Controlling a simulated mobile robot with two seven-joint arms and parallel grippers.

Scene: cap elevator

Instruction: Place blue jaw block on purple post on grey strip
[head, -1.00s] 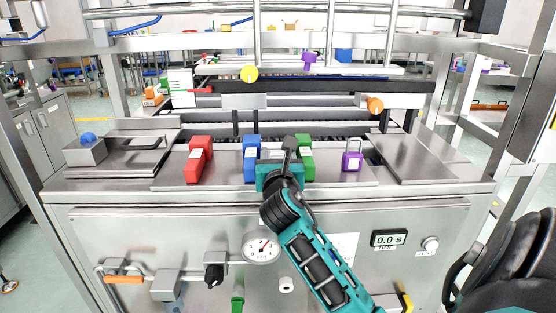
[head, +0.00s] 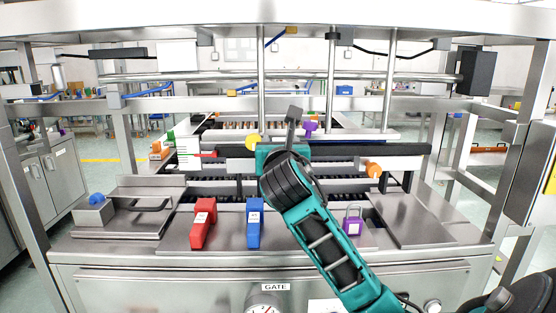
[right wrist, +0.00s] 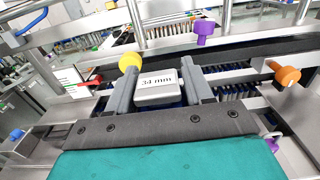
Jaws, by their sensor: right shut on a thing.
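The blue jaw block (head: 255,224) stands on the steel bench, between the red block and my right arm. The purple post (head: 311,127) is at the back on the light grey strip (head: 350,136); it also shows in the right wrist view (right wrist: 205,28). My right gripper (head: 291,140) is raised before the rail, left of and nearer than the purple post. In the right wrist view its fingers (right wrist: 162,92) are shut on a grey piece labelled "34 mm" (right wrist: 158,84). My left gripper is not in view.
A red block (head: 203,224) and a purple padlock (head: 352,222) stand on the bench. A yellow post (head: 253,142) and an orange post (head: 374,170) sit near the rail. Upright rods (head: 261,80) rise behind. My arm covers the bench right of the blue block.

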